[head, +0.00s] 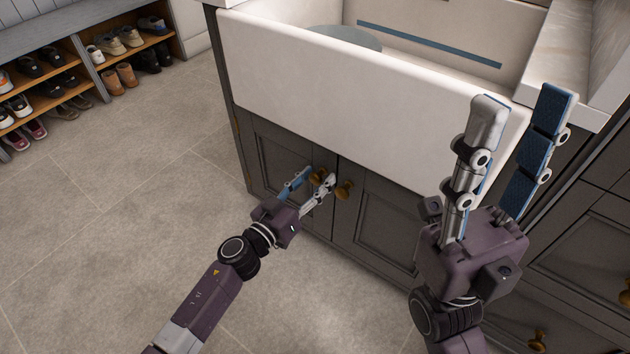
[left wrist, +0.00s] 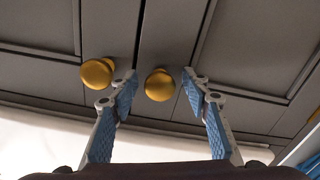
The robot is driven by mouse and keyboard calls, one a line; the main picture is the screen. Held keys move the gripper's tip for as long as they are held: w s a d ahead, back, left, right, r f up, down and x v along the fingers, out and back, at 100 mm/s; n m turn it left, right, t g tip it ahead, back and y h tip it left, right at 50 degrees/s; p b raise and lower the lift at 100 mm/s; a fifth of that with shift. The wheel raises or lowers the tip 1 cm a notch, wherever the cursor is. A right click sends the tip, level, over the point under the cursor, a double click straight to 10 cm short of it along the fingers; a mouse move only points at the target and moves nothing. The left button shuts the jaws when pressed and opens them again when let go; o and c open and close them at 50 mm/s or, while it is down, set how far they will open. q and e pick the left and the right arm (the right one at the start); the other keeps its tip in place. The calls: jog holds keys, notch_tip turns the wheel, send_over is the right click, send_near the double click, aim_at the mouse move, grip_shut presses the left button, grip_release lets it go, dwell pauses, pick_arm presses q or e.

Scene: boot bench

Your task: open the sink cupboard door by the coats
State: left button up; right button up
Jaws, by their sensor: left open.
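The sink cupboard (head: 262,140) has two dark grey doors below a white sink, both shut. The left door (head: 275,165) is on the side of the shoe bench and has a round brass knob (head: 317,177) near the middle gap. The right door (head: 385,222) has a matching knob (head: 344,190). My left gripper (head: 319,175) is open at the left knob. In the left wrist view, that knob (left wrist: 160,85) sits between the open fingers, with gaps on both sides; the other knob (left wrist: 97,73) is outside them. My right gripper (head: 521,102) is open and empty before the sink's right end.
A shoe bench (head: 88,62) with several shoes stands at the upper left; no coats show. The tiled floor (head: 120,205) left of and before the cupboard is clear. Drawers (head: 585,240) with brass knobs stand at the right. The sink front (head: 330,85) overhangs the doors.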

pick_arm(q)
jog(key=shift+c, duration=0.2)
grip_shut()
jog(key=shift+s, duration=0.1)
